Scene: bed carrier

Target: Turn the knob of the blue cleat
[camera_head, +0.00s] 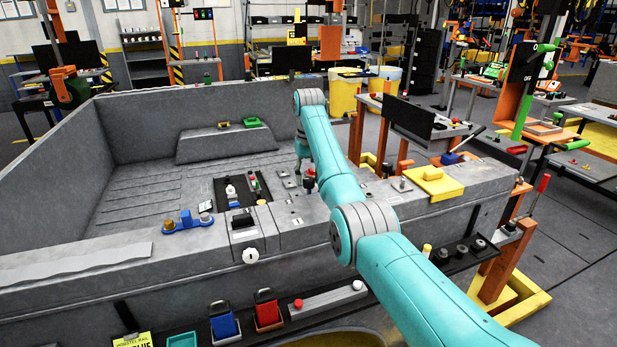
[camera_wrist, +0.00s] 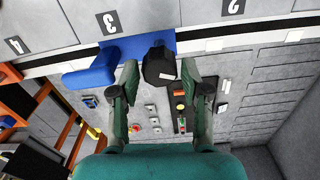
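In the wrist view the blue cleat (camera_wrist: 92,76) shows as a blue arm and a blue plate behind its dark, faceted knob (camera_wrist: 160,67). The knob bears a small white mark. My gripper (camera_wrist: 160,75) is open, with one finger on each side of the knob. Narrow gaps seem to show beside it; I cannot tell whether either finger touches. In the head view my gripper (camera_head: 304,168) points down over the grey bed edge, small and partly hidden. I cannot make out this cleat there.
Another blue part with a brown knob (camera_head: 168,225) sits left on the bed edge. A yellow block (camera_head: 437,184) lies at the right. A dark panel with small switches (camera_head: 243,188) is set left of my arm. Numbered labels (camera_wrist: 108,21) line the edge.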

